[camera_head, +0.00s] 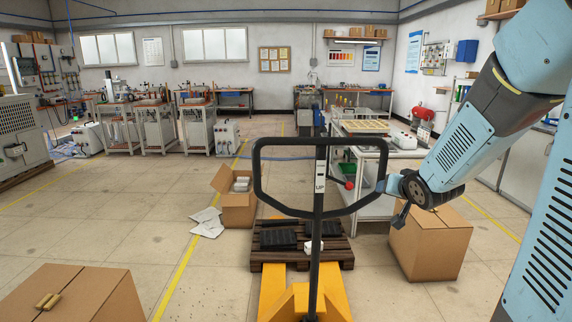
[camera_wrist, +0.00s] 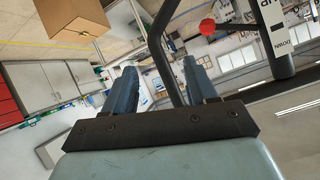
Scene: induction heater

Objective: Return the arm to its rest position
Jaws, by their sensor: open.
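My arm comes in from the right in the head view, bent at a grey joint, with its blue-grey links in front of the workbench side of the room. My gripper (camera_head: 391,198) is beside the right side of the black pallet jack handle (camera_head: 319,185). In the wrist view my gripper (camera_wrist: 160,66) has its two blue fingers spread apart with nothing held between them. The black handle bar also shows in the wrist view (camera_wrist: 159,65), passing behind the gap between the fingers; I cannot tell whether it touches them.
The yellow pallet jack (camera_head: 295,299) stands under a wooden pallet (camera_head: 335,262). A closed box (camera_head: 431,247) is below my gripper. An open box (camera_head: 238,208) and another closed box (camera_head: 75,296) stand left. A bench (camera_head: 372,160) is behind the handle.

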